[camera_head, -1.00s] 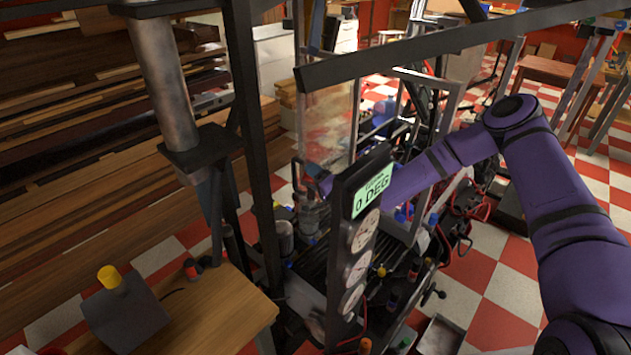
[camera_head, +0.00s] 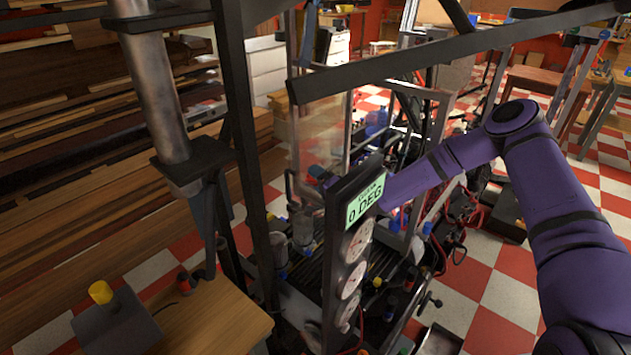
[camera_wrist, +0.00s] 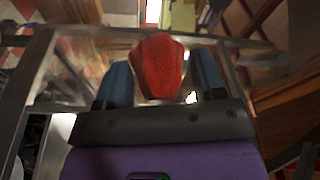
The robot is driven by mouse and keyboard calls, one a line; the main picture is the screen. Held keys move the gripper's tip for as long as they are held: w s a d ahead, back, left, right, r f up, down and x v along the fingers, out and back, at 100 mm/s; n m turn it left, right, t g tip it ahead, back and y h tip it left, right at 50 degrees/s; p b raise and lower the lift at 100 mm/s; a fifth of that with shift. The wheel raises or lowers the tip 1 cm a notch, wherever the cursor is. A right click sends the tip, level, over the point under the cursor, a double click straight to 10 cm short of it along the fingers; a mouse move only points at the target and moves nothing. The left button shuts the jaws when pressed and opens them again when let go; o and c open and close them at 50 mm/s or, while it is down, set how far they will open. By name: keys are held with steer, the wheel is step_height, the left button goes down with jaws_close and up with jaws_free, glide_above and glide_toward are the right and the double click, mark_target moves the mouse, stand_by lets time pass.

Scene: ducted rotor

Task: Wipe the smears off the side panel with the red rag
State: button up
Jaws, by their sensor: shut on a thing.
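The red rag (camera_wrist: 158,66) is bunched between the two blue fingers of my gripper (camera_wrist: 161,72) in the wrist view. The gripper is shut on it. A clear side panel (camera_wrist: 88,58) in a grey metal frame lies right in front of the rag; I cannot tell if they touch. In the head view the panel (camera_head: 322,130) stands upright behind a dark bar, looking hazy with a reddish tint. Single smears cannot be made out. My gripper (camera_head: 316,173) shows only as a small blue part low by the panel; the display post hides much of my wrist.
A dark post with a "0 DEG" display (camera_head: 365,200) and round gauges stands close before my forearm. A dark overhead bar (camera_head: 420,60) crosses above the arm. A wooden bench (camera_head: 215,320) is at lower left. Cables and frame parts crowd the right; checkered floor lies beyond.

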mark_target(302, 182)
steer(key=shift+w+d+r, duration=0.15)
steer(key=shift+w+d, duration=2.1)
steer(key=shift+w, duration=0.2)
steer(key=shift+a, duration=0.1)
steer(key=shift+s+a, duration=1.25)
steer(key=shift+s, duration=0.3)
steer(key=shift+s+a, duration=2.5)
steer(key=shift+a, duration=0.1)
steer(key=shift+s+f, duration=0.1)
steer(key=shift+f, duration=0.1)
steer(key=shift+s+d+r, duration=0.1)
steer(key=shift+s+d, duration=0.05)
steer(key=shift+s, duration=0.15)
steer(key=shift+s+d, duration=0.75)
steer(key=shift+d, duration=0.35)
steer(key=shift+s+d, duration=0.75)
steer(key=shift+d, duration=0.3)
